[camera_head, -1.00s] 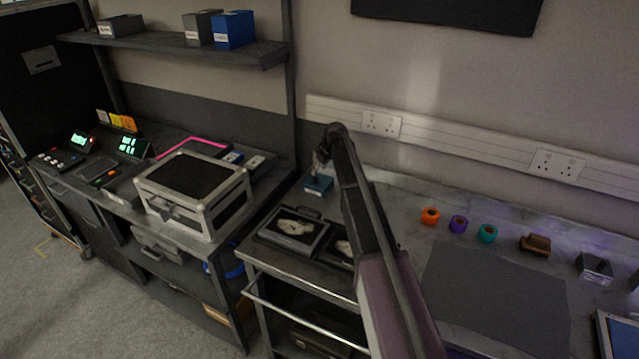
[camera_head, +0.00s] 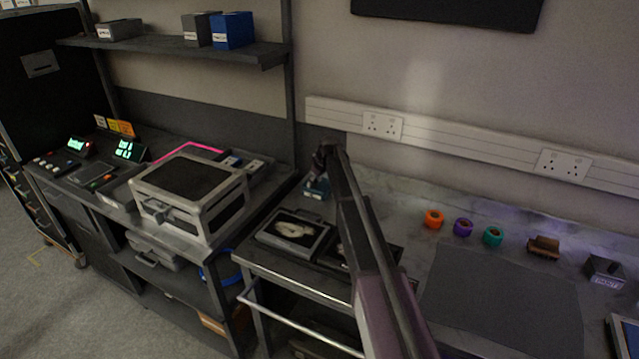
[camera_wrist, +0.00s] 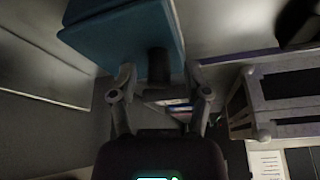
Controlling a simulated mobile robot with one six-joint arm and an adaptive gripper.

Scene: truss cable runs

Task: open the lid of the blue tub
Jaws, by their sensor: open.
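The blue tub (camera_head: 318,189) is small and stands at the back left of the grey bench, partly hidden by my gripper. In the wrist view its blue surface (camera_wrist: 125,32) fills the upper left. A short dark knob-like piece (camera_wrist: 158,66) sticks out from its edge. My gripper (camera_head: 319,172) is right at the tub; in the wrist view my gripper (camera_wrist: 165,85) is open, its fingertips on either side of the dark piece. I cannot tell whether they touch it. The lid looks shut, though its far side is hidden.
A silver-edged case (camera_head: 192,194) stands on the left bench. Black trays (camera_head: 293,233) lie in front of the tub. Orange, purple and teal rings (camera_head: 463,227) and a dark mat (camera_head: 505,290) lie to the right. A socket rail (camera_head: 450,142) runs along the wall behind.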

